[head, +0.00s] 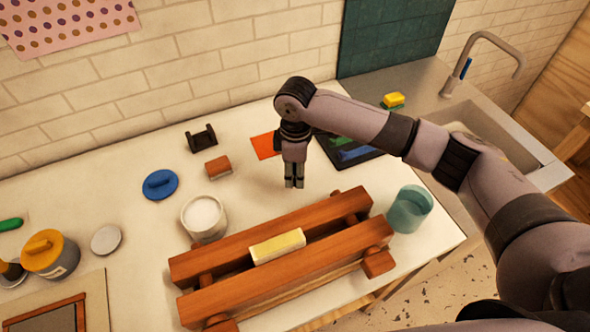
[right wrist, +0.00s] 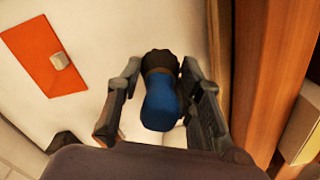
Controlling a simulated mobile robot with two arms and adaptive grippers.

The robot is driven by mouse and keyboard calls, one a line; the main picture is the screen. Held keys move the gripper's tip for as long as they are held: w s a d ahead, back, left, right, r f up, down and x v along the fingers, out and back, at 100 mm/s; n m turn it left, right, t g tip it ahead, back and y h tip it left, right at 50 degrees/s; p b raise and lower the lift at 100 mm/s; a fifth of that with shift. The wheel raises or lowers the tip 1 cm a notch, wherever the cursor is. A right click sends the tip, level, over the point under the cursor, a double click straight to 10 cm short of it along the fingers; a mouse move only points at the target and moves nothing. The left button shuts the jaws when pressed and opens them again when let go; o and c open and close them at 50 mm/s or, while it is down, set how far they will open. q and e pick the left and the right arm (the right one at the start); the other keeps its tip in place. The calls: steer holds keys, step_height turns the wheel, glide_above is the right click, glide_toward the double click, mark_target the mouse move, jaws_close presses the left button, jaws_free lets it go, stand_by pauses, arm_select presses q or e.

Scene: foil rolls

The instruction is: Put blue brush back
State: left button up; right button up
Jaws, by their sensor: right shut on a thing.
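My right gripper (head: 294,182) points down over the white table, behind the wooden rails. In the right wrist view its fingers (right wrist: 160,74) are closed around the blue brush (right wrist: 161,106). The brush has a rounded blue handle towards the palm and a dark head pointing away, down at the table. In the head view the brush is hidden by the gripper, so I cannot tell whether its head touches the table. My left gripper is not in view.
An orange sheet (head: 263,146) lies behind my gripper, beside a dark tray (head: 370,157). The wooden rails (head: 215,252) with a yellow block (head: 277,246) stand in front. A teal cup (head: 409,209), white tub (head: 204,217), blue lid (head: 160,184) and black holder (head: 201,138) stand around.

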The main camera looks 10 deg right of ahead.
mark_target(295, 196)
step_height(295, 196, down, 4)
steer(key=b, duration=0.3)
steer(key=shift+a+r, duration=0.1)
steer(key=shift+r, duration=0.1)
steer(key=shift+f+b, duration=0.35)
steer(key=shift+f, duration=0.85)
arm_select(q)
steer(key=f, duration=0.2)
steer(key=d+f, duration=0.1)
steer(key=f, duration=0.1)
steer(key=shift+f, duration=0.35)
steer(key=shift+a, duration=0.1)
arm_select(e)
steer(key=shift+f, duration=0.65)
steer(key=o, duration=1.2)
steer(key=shift+o, duration=0.6)
